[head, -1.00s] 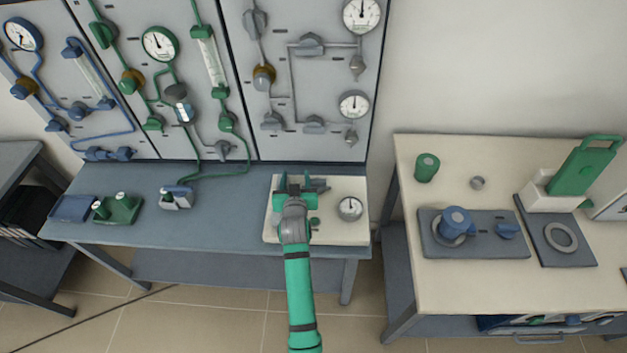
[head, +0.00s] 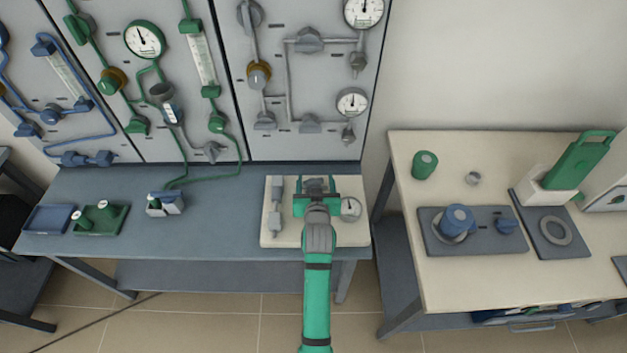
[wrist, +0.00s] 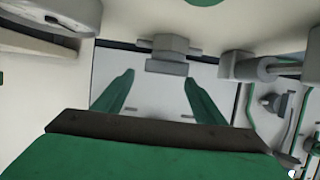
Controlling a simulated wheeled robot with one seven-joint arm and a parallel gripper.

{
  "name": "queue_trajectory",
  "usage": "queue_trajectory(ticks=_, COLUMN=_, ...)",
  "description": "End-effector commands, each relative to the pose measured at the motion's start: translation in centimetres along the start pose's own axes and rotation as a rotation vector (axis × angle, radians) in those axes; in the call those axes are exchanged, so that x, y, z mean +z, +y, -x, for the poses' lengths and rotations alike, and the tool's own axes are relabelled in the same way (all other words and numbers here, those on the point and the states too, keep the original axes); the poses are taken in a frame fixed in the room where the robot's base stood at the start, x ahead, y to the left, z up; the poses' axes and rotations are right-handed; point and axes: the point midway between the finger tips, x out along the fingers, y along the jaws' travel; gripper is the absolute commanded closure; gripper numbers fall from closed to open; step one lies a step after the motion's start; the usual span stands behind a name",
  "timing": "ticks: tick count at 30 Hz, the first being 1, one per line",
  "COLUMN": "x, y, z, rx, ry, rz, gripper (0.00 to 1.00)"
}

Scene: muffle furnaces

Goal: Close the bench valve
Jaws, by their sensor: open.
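A cream board (head: 266,238) lies on the blue-grey bench and carries grey pipe fittings (head: 275,207) on its left and a round gauge (head: 350,208) on its right. My gripper (head: 317,184) is over the board's middle, between these, and hides what is beneath it. In the wrist view its two green fingers (wrist: 158,88) are spread with nothing between them. A grey block-shaped fitting (wrist: 168,48) appears beyond the fingertips, apart from them. Another grey fitting (wrist: 250,67) is to the right, and the gauge (wrist: 48,18) is at upper left. I cannot tell which fitting is the valve.
Wall panels (head: 300,80) with pipes and gauges rise behind the bench. A green tray (head: 98,218), a blue tray (head: 48,219) and a small holder (head: 165,203) are left on the bench. A cream table (head: 470,285) stands to the right. The bench middle is clear.

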Motion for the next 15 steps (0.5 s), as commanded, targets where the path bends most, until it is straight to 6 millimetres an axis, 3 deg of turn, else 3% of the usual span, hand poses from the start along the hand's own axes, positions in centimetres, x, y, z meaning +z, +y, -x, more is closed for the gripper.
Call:
queue_trajectory(ticks=1, x=2.27, y=-0.74, z=-0.18, rx=-0.012, ry=-0.046, rz=0.006, gripper=0.28)
queue_trajectory(ticks=15, x=1.67, y=-0.64, z=0.43, rx=-0.011, ry=-0.035, rz=0.001, gripper=0.28)
